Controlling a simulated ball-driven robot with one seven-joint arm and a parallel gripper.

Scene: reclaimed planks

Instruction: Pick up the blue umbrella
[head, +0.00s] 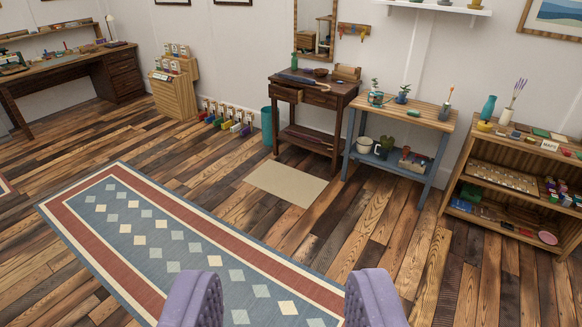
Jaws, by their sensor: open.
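A long, slim dark blue item (301,79), which looks like the folded blue umbrella, lies on top of the dark wooden console table (318,96) against the back wall. It is small in view, so its details are hard to tell. My gripper (288,298) shows at the bottom as two purple padded fingers, wide apart and empty. It is over the patterned rug, well short of the console table.
A teal bin (267,127) stands left of the console table, and a small beige mat (285,184) lies before it. A blue-legged plant bench (417,117) is to its right. The long rug (160,225) and plank floor ahead are clear.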

